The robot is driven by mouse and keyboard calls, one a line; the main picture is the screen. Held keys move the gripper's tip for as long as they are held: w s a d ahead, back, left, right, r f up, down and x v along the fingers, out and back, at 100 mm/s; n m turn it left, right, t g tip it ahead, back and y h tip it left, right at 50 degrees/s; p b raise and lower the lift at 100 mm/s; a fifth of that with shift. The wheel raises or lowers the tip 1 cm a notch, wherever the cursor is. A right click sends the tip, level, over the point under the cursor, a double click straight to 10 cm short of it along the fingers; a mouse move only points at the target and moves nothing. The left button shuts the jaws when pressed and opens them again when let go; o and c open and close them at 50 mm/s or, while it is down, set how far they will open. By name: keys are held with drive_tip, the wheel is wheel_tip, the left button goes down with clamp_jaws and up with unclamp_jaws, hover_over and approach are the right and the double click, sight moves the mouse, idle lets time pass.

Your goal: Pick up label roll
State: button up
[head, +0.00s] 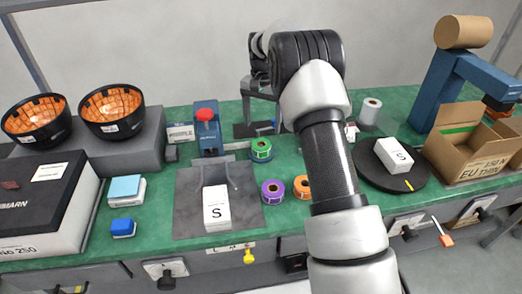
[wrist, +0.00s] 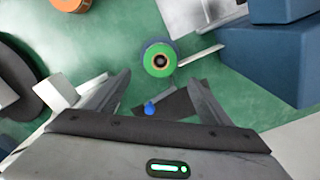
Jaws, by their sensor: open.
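Several label rolls are on the green bench. The green label roll (head: 261,149) lies flat near the middle, with the purple label roll (head: 272,191) and orange label roll (head: 302,187) nearer the front. My gripper (head: 262,108) is open and empty above the back of the bench, partly hidden by my arm. In the wrist view, the green label roll (wrist: 160,58) is just beyond the gap between my open fingers (wrist: 161,80), roughly centred and apart from them. Part of the orange label roll (wrist: 68,4) is at the top edge.
A blue dispenser with a red knob (head: 206,130) stands left of the green roll; its blue body (wrist: 265,65) is at right in the wrist view. A black turntable (head: 412,180) with a white box is right. A grey mat (head: 188,205) holds another white box (head: 217,208).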

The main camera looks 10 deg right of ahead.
hover_over(262, 144)
drive_tip(key=f, duration=0.2)
drive_tip(key=w+f, duration=0.1)
drive_tip(key=f, duration=0.1)
drive_tip(key=shift+d, duration=0.15)
drive_tip(key=f, duration=0.3)
drive_tip(key=f+b, duration=0.1)
drive_tip(key=f, duration=0.1)
drive_tip(key=shift+s, duration=0.35)
drive_tip(key=c, duration=1.2)
